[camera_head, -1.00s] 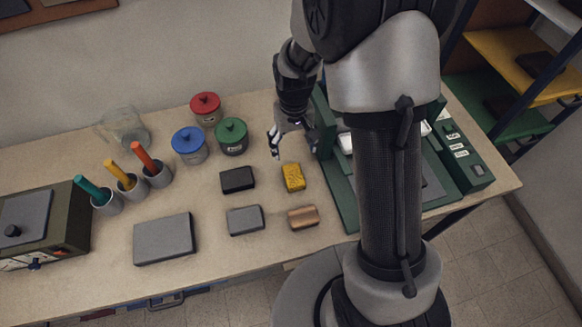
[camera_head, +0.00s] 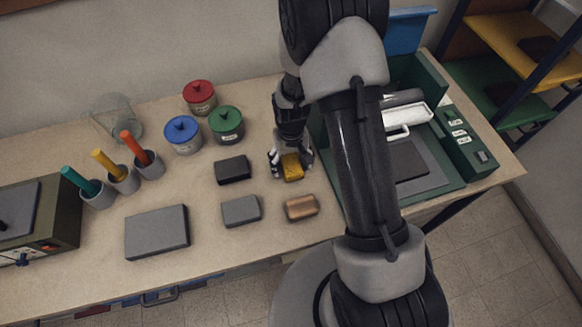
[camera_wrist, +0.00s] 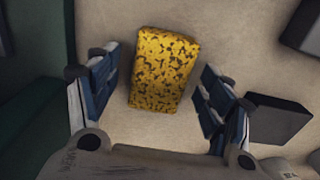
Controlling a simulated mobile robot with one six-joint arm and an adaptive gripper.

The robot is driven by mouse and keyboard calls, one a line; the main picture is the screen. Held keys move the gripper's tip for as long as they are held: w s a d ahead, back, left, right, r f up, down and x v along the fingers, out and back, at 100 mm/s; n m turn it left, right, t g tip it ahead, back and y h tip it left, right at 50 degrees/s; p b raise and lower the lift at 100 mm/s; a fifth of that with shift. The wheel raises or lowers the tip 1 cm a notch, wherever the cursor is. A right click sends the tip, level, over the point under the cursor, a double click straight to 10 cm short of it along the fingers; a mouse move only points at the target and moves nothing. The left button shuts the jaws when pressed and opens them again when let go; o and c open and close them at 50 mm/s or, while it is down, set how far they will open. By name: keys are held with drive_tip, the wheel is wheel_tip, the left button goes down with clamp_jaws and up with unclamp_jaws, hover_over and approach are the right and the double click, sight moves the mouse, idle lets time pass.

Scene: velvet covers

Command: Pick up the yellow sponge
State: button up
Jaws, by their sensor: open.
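The yellow sponge (camera_head: 292,168) lies on the table in the head view, its far end hidden by my gripper. In the wrist view the yellow sponge (camera_wrist: 162,69) shows dark speckles and lies between my open fingers, with bare table on both sides of it. My gripper (camera_head: 290,164) points down over the sponge in the head view. In the wrist view my gripper (camera_wrist: 160,90) has a finger on each side of the sponge, neither seen touching it.
A black block (camera_head: 233,169), a grey block (camera_head: 241,210) and a brown block (camera_head: 301,207) lie close by. A green-walled station (camera_head: 440,180) stands to the right. Lidded pots, the blue one (camera_head: 183,135) among them, stand to the left behind. A grey slab (camera_head: 157,232) lies front left.

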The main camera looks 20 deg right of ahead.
sight(291, 164)
drive_tip(key=shift+f, duration=0.45)
drive_tip(key=shift+c, duration=0.4)
drive_tip(key=c, duration=0.9)
drive_tip(key=shift+r, duration=0.1)
wheel_tip(291, 164, up, 20)
drive_tip(key=p, duration=0.4)
drive_tip(key=shift+p, duration=0.3)
